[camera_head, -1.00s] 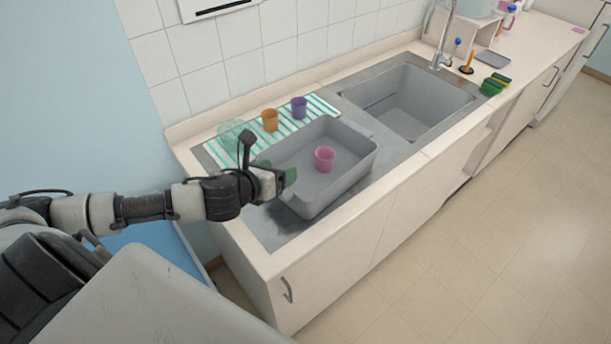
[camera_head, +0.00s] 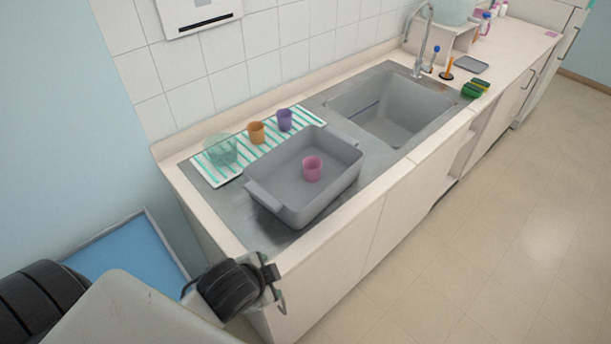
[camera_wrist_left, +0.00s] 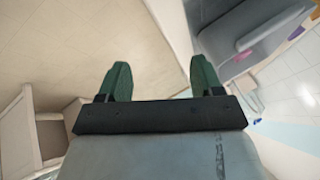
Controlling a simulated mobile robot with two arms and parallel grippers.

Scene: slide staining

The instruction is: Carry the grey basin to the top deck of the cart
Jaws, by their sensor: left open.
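The grey basin (camera_head: 335,185) sits on the counter left of the sink, partly over the striped drying mat. A pink cup (camera_head: 312,168) stands inside it. The basin (camera_wrist_left: 225,50) and pink cup (camera_wrist_left: 243,56) also show at the upper right in the left wrist view. My left gripper (camera_head: 276,284) is at the counter's near left corner, in front of and apart from the basin. Its green fingers (camera_wrist_left: 160,78) are spread and empty. A blue surface with a grey rim (camera_head: 93,238), likely the cart's top deck, stands left of the counter, partly hidden. My right gripper is out of view.
The striped mat (camera_head: 205,168) holds a clear greenish bowl (camera_head: 220,148), an orange cup (camera_head: 256,132) and a purple cup (camera_head: 285,119). The sink (camera_head: 400,105) lies to the right, with sponges (camera_head: 474,89) beyond. The floor (camera_head: 480,240) in front is clear.

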